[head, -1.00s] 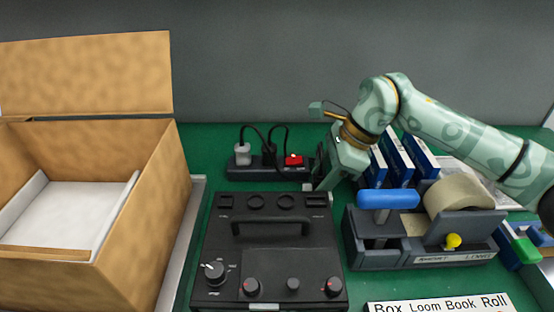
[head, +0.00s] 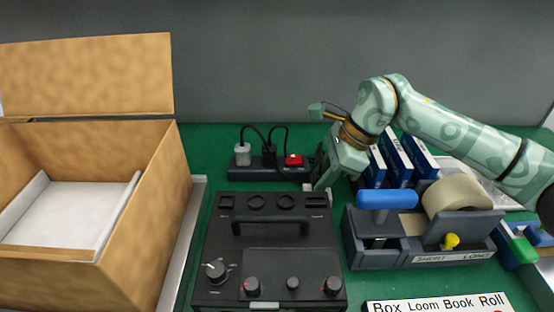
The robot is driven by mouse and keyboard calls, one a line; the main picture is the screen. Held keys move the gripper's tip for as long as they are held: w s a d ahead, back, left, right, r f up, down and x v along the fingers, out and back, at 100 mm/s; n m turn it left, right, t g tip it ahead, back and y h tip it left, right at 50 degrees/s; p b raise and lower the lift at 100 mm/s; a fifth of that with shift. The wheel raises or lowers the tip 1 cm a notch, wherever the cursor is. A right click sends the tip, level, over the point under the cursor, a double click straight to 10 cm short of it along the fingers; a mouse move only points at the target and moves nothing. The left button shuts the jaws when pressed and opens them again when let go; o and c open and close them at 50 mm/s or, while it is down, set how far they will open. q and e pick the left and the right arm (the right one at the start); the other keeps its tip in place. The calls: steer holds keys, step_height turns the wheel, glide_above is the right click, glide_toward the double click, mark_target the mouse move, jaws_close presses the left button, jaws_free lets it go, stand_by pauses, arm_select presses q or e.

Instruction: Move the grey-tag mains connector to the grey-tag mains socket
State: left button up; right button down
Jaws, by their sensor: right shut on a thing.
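A black power strip (head: 240,173) lies on the green table behind the black box. A grey plug (head: 242,154) stands in its left end, and a black plug (head: 269,158) stands right of it. Black cords loop from both plugs. A red switch (head: 293,160) sits near the strip's right end. My right gripper (head: 317,181) points down at the strip's right end, behind the black box. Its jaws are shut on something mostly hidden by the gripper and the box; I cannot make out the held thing. My left gripper is not in view.
A black control box (head: 270,262) with a handle and knobs stands in front of the strip. A cardboard box (head: 150,230) stands at left. A tape dispenser (head: 400,258), blue books (head: 397,160) and a printed label sheet (head: 440,304) are at right.

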steer(key=shift+r, duration=0.35)
steer(key=shift+r+p, duration=0.65)
steer(key=shift+r, duration=0.7)
